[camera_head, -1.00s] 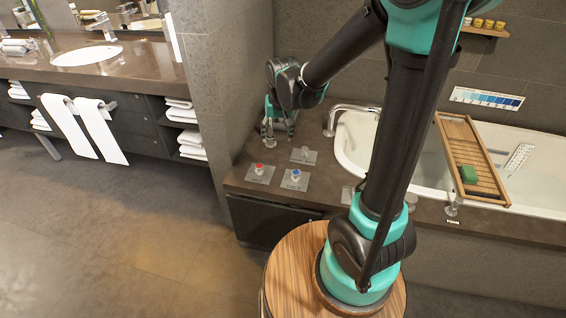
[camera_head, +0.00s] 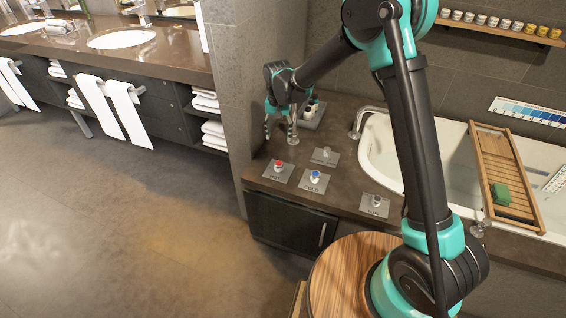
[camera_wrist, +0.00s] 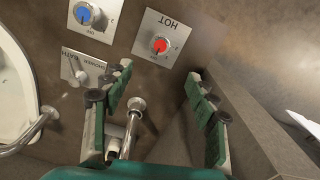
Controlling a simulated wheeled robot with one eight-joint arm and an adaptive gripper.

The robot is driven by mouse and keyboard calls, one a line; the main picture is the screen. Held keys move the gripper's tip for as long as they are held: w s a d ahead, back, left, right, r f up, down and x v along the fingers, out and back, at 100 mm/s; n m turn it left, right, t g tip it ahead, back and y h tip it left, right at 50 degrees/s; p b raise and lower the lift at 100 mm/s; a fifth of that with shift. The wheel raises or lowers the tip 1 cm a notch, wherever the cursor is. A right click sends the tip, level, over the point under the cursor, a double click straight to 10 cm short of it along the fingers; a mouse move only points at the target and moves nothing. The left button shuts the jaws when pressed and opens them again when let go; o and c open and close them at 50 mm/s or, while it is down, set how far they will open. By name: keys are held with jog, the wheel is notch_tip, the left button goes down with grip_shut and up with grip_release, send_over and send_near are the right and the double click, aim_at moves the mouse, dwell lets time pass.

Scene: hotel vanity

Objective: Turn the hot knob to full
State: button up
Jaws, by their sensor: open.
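The hot knob (camera_head: 278,165) has a red cap and sits on a square metal plate lettered HOT at the counter's front left corner. In the wrist view the hot knob (camera_wrist: 158,46) is near the top middle, and its pointer setting is too small to read. My gripper (camera_head: 280,132) is above the counter, behind the knob and apart from it. In the wrist view my gripper (camera_wrist: 160,82) has its fingers spread, and the hot knob lies beyond the gap between them. The blue-capped cold knob (camera_head: 315,176) is to the right; it also shows in the wrist view (camera_wrist: 84,14).
A chrome post (camera_wrist: 135,106) stands between the fingers in the wrist view. A shower/bath lever plate (camera_head: 325,156) is behind the cold knob. A third knob (camera_head: 376,201) is farther right. The bathtub (camera_head: 375,145) and a wall (camera_head: 228,100) flank the counter.

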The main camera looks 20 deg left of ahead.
aim_at(279, 163)
notch_tip(279, 163, down, 15)
jog(key=shift+f, duration=0.2)
dwell(0.4)
jog(key=c, duration=1.2)
jog(key=shift+o, duration=0.2)
